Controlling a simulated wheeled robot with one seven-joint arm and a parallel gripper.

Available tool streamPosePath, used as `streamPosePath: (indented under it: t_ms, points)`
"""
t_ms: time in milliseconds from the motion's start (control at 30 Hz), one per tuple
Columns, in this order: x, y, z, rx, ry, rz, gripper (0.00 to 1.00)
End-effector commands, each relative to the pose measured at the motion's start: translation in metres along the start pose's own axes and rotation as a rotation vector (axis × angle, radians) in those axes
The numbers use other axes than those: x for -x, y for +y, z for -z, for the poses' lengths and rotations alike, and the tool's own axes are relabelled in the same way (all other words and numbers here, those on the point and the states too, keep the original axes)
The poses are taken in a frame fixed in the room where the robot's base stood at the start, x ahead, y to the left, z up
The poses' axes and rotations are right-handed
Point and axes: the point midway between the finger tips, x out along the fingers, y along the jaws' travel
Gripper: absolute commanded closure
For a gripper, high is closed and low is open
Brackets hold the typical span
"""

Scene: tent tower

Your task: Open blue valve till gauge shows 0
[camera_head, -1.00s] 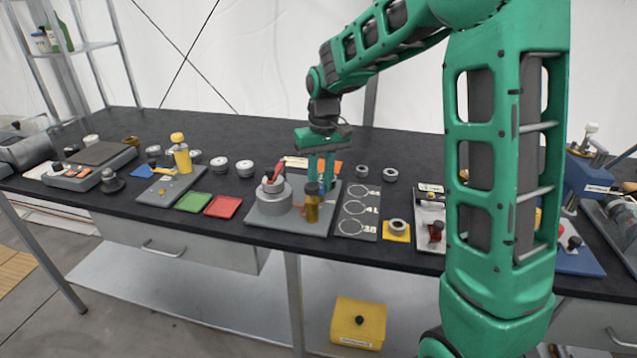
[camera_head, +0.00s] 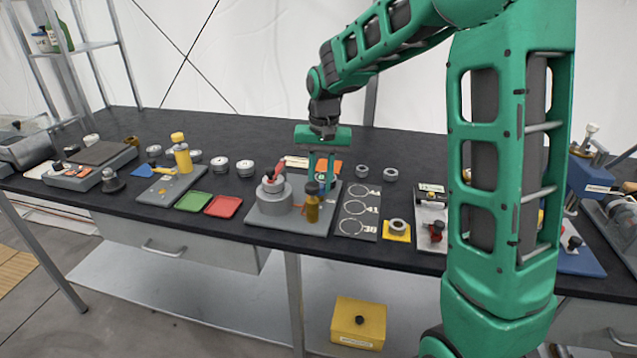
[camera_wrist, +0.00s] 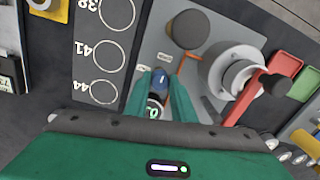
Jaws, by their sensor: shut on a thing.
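The blue valve (camera_wrist: 160,77) is a small knob on a grey plate (camera_wrist: 150,47). In the wrist view, my gripper (camera_wrist: 163,86) is shut on it, with one green finger on each side. A small gauge (camera_wrist: 154,107) with a dark face and green marking sits between the fingers, close to the valve. Its visible digit looks like 0, but the fingers and the gripper's body hide part of it. In the head view, my gripper (camera_head: 322,180) points down at the same plate (camera_head: 262,228), and the valve and gauge are hidden.
On the plate, a brass cylinder with a dark top (camera_head: 313,205) stands close to my fingers. A grey round fixture with a red lever (camera_head: 274,186) is to its left. A board with numbered rings (camera_head: 358,212) lies to the right. Red (camera_head: 222,207) and green trays lie left.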

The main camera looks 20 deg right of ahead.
Motion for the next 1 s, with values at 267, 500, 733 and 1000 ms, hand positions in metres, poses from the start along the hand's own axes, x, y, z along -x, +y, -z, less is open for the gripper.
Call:
streamPosePath:
  t_ms: [267, 500, 733, 1000]
  points:
    - [0.003, -0.002, 0.003, 0.001, 0.011, 0.006, 0.75]
    - [0.002, -0.001, 0.002, 0.002, 0.006, 0.003, 0.59]
    - [0.007, -0.001, 0.001, 0.002, 0.004, 0.002, 0.59]
    - [0.051, -0.001, 0.002, 0.002, 0.007, 0.004, 0.59]
